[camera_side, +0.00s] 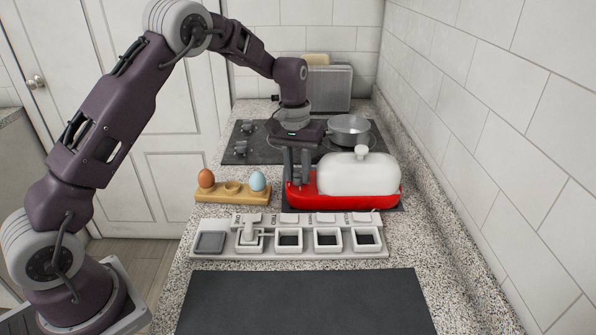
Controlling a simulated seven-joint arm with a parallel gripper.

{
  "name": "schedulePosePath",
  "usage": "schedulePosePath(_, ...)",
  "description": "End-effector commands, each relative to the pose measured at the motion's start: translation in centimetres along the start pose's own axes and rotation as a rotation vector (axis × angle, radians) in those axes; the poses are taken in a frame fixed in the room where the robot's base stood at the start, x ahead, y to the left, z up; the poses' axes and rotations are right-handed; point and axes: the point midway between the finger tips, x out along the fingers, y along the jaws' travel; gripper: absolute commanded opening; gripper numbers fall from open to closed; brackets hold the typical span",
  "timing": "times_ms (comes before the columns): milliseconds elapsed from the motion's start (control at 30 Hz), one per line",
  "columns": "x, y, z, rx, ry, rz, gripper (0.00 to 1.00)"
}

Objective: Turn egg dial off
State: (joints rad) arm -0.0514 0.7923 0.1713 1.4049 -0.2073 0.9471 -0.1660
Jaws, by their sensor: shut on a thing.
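A red egg cooker base (350,200) with a large white lid (358,176) and a round white knob on top stands at the centre right of the counter. My gripper (297,180) points down at the left end of the red base. Its fingers are close together and shut on the egg dial there. The fingers hide the dial, so I cannot tell which way it is turned.
A wooden holder (222,198) carries a brown egg (206,178) and a blue egg (258,181). A white compartment tray (300,251) lies in front, a dark mat (305,305) nearer. Behind are a hob (250,155) and a metal pot (349,132). A tiled wall bounds the right.

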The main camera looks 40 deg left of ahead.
Motion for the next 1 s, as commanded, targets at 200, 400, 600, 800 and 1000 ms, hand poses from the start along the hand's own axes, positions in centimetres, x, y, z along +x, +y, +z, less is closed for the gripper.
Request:
schedulePosePath(200,-0.01,-0.06,0.04,-0.061,0.001,-0.001,0.0)
schedulePosePath(400,0.0,-0.05,0.05,-0.081,0.002,0.0,0.0)
schedulePosePath(600,0.0,-0.04,0.06,-0.082,0.002,0.0,0.0)
schedulePosePath(800,0.0,-0.04,0.07,-0.081,0.001,0.0,0.36)
schedulePosePath(1000,0.0,-0.02,0.05,-0.08,0.002,0.0,0.45)
